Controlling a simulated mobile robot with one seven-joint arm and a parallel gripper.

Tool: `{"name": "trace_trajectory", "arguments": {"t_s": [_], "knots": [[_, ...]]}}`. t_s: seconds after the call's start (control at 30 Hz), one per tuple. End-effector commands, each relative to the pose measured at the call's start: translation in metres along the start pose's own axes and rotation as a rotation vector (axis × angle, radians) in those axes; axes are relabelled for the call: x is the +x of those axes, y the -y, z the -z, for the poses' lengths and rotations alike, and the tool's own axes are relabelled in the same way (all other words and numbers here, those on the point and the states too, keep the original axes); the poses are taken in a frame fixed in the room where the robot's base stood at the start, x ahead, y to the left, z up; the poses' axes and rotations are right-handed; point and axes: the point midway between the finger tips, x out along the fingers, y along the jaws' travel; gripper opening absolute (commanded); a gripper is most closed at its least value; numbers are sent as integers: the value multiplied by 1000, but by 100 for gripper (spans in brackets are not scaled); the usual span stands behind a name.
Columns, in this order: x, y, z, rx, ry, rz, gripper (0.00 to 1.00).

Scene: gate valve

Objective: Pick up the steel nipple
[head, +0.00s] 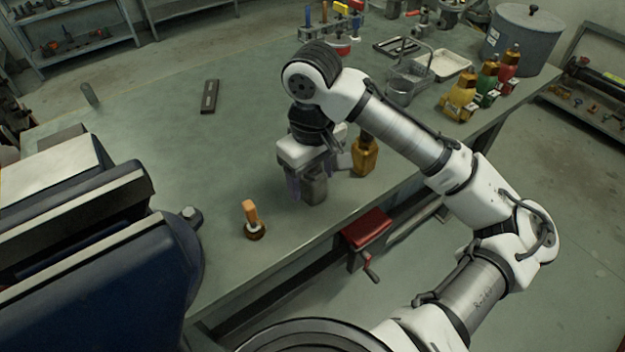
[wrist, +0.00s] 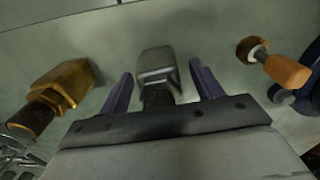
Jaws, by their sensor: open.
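The steel nipple (head: 315,188) is a grey fitting that stands on the green workbench, directly below my gripper (head: 310,172). In the wrist view the steel nipple (wrist: 156,66) shows between the two purple fingers of my gripper (wrist: 161,74), with a gap on each side. My gripper is open and points down. The lower part of the nipple is partly hidden by the gripper body in the wrist view. I cannot tell how far the fingers reach down beside it.
A brass fitting (head: 364,158) stands close to the right of my gripper. An orange-handled tool (head: 251,218) stands to the left, nearer the bench edge. A large blue vise (head: 110,260) fills the lower left. The bench (head: 170,140) is mostly clear behind.

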Motion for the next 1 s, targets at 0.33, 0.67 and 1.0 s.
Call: {"name": "trace_trajectory", "arguments": {"t_s": [0.33,0.67,1.0], "knots": [[0,0,0,0,0,0,29],[-1,0,0,0,-1,-1,1],[-16,-1,0,1,0,-3,1]]}}
